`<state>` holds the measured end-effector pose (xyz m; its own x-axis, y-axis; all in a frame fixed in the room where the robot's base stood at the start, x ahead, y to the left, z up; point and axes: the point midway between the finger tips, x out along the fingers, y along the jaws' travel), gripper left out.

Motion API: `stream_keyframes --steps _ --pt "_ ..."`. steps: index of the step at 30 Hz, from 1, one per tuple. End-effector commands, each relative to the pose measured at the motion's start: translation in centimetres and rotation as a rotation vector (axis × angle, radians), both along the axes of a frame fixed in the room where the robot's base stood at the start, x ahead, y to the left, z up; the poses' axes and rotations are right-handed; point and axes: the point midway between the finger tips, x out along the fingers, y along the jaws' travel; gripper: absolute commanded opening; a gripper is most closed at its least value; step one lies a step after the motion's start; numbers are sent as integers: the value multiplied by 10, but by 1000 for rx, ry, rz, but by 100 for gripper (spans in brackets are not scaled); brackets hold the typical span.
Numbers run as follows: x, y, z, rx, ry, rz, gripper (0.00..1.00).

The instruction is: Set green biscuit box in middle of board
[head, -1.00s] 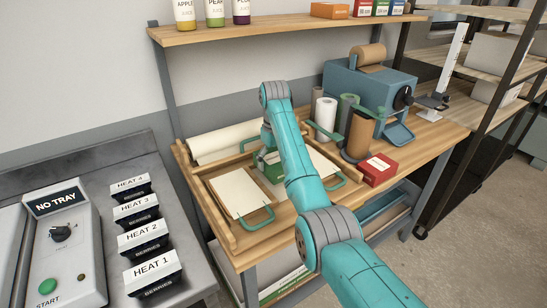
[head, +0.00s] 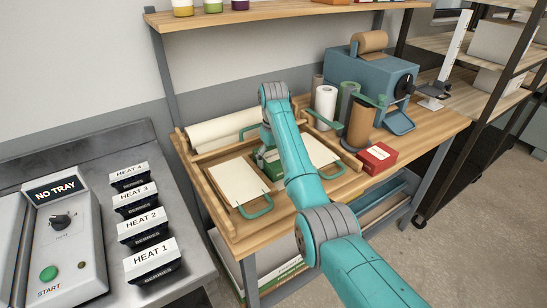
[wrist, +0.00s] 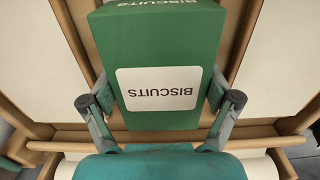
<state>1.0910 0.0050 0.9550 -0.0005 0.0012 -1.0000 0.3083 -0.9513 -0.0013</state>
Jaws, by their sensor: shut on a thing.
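The green biscuit box (wrist: 165,65) fills the middle of the wrist view, its white BISCUITS label upside down there. My gripper (wrist: 162,112) is shut on it, one finger on each side. In the head view the box (head: 269,158) shows only partly behind my arm, between a left sheet-covered panel (head: 237,183) and a right one (head: 318,151). Wooden strips (wrist: 82,40) run on both sides of the box in the wrist view. The board surface under the box is hidden, and I cannot tell whether the box touches it.
A white roll (head: 222,128) lies behind the panels. Upright rolls, including a brown one (head: 359,125), a red box (head: 377,157) and a blue machine (head: 368,85) stand to the right. A shelf (head: 270,18) crosses above. Green handles (head: 257,207) stick out at the front.

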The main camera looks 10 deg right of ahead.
Motion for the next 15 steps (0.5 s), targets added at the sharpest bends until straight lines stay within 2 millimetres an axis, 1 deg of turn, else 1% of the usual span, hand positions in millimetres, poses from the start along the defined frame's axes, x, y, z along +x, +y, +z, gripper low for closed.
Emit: stream_keyframes --steps 5,6,7,8,15 --pt "0 0 0 0 -1 0 44" --pt "0 0 0 0 -1 0 90" --pt "0 0 0 0 -1 0 98" --pt "0 0 0 0 -1 0 100" --pt "0 0 0 0 0 0 100"
